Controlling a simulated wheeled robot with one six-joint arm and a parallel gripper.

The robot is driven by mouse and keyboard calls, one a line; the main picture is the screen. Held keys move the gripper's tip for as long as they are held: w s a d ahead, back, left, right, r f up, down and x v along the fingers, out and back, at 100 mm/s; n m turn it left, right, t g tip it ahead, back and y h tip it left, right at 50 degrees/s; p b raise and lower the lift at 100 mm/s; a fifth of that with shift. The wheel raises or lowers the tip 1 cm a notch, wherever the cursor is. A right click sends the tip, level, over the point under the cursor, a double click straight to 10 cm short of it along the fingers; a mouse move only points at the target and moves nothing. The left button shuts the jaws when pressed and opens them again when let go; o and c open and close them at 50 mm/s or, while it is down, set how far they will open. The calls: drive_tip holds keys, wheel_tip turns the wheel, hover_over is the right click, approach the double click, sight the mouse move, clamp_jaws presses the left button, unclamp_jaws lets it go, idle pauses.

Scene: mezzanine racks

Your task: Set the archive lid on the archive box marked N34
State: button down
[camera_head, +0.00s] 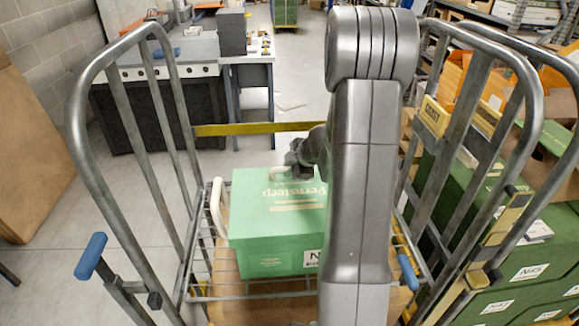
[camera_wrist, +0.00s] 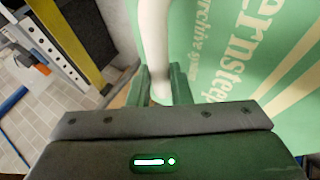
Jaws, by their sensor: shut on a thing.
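The green archive lid (camera_head: 270,196), with pale printing that reads upside down, lies on or just over a green archive box (camera_head: 275,265); I cannot tell if there is a gap. The box's white label starts with N; my arm hides the rest. My gripper (camera_head: 290,168) is at the lid's far edge. In the wrist view the fingers (camera_wrist: 160,92) are shut around the end of a white curved bar (camera_wrist: 153,45), which seems to be a lid handle, along the edge of the lid (camera_wrist: 240,50). My arm covers the lid's right side.
The box stands on a wooden base inside a grey tubular trolley (camera_head: 130,200) with high side rails and blue grips. A yellow bar (camera_head: 255,128) crosses behind. Green boxes (camera_head: 520,270) are stacked at right. A workbench (camera_head: 200,75) stands back left; the floor at left is clear.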

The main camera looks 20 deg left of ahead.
drive_tip(key=shift+f, duration=0.3)
drive_tip(key=c, duration=1.2)
unclamp_jaws()
drive_tip(key=shift+c, duration=0.2)
drive_tip(key=shift+d+r, duration=0.1)
drive_tip(key=p+v, duration=0.3)
drive_tip(key=v, duration=1)
drive_tip(key=shift+r+p, duration=0.3)
drive_tip(key=shift+p, duration=0.05)
drive_tip(key=shift+d, duration=0.1)
